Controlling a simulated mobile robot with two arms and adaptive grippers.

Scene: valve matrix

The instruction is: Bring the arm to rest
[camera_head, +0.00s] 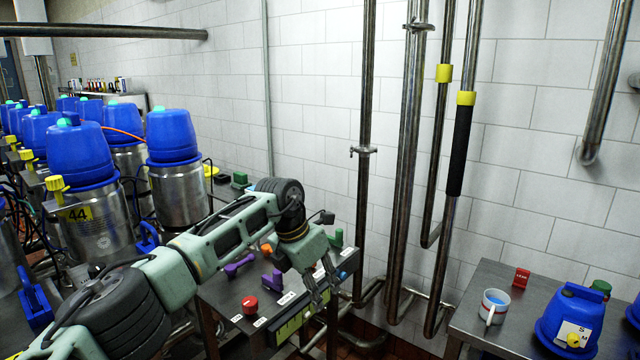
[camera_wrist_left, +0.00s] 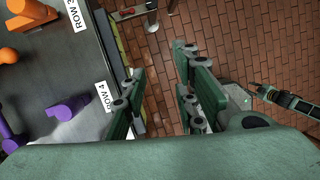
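My left arm reaches in from the lower left of the head view and bends down at the wrist over the right end of the metal table (camera_head: 215,290). My left gripper (camera_head: 318,298) points down near the table's front right corner. In the left wrist view the left gripper (camera_wrist_left: 158,75) has its two green fingers apart, with only brick floor between them. It holds nothing. My right gripper is not seen in the head view.
Purple valve handles (camera_head: 240,265), a red knob (camera_head: 249,304) and an orange part (camera_wrist_left: 25,20) are on the table near my wrist. Vertical pipes (camera_head: 405,180) stand to the right. A mug (camera_head: 494,306) and a blue unit (camera_head: 570,322) stand on another table.

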